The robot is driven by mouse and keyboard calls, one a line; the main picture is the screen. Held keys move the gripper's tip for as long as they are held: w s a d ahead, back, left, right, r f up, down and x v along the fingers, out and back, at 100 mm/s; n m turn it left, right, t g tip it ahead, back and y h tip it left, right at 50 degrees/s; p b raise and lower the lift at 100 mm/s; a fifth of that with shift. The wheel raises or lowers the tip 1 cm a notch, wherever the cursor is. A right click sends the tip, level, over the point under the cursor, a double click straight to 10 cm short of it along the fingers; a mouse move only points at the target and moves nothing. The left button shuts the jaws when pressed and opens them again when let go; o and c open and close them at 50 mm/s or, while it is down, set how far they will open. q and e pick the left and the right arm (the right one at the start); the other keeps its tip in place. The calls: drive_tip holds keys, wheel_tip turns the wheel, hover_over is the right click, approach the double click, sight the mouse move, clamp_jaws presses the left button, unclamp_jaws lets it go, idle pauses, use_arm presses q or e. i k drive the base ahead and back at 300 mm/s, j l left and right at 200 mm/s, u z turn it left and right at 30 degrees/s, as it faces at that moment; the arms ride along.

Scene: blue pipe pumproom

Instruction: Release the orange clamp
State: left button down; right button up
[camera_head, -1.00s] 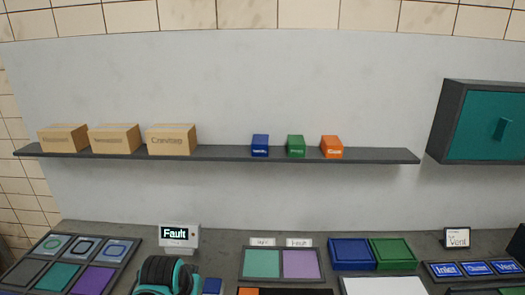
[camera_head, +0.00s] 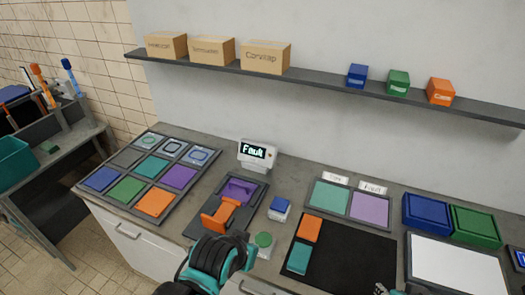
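The orange clamp (camera_head: 218,214) sits on a dark grey fixture (camera_head: 204,225) on the counter, with a purple piece (camera_head: 239,190) just behind it. My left gripper (camera_head: 246,256), black and teal, is at the bottom, in front of and slightly right of the clamp. It looks apart from the clamp and its fingers are mostly hidden by its own wrist. A small part of my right gripper (camera_head: 383,289) shows at the bottom edge, far right of the clamp. The white display (camera_head: 257,154) behind the fixture reads "Fault".
A blue-topped block (camera_head: 280,207) and a green button on a white box (camera_head: 263,243) stand right of the fixture. A tray of coloured tiles (camera_head: 150,176) lies left. A black mat (camera_head: 347,256) with orange and teal pieces lies right. A shelf (camera_head: 330,87) runs above.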

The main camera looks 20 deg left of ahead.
sight(218, 223)
drive_tip(key=k+j+u, duration=0.15)
drive_tip(key=u, duration=0.3)
drive_tip(key=k+j+u, duration=0.1)
drive_tip(key=j+u, duration=0.2)
drive_tip(key=u, duration=0.2)
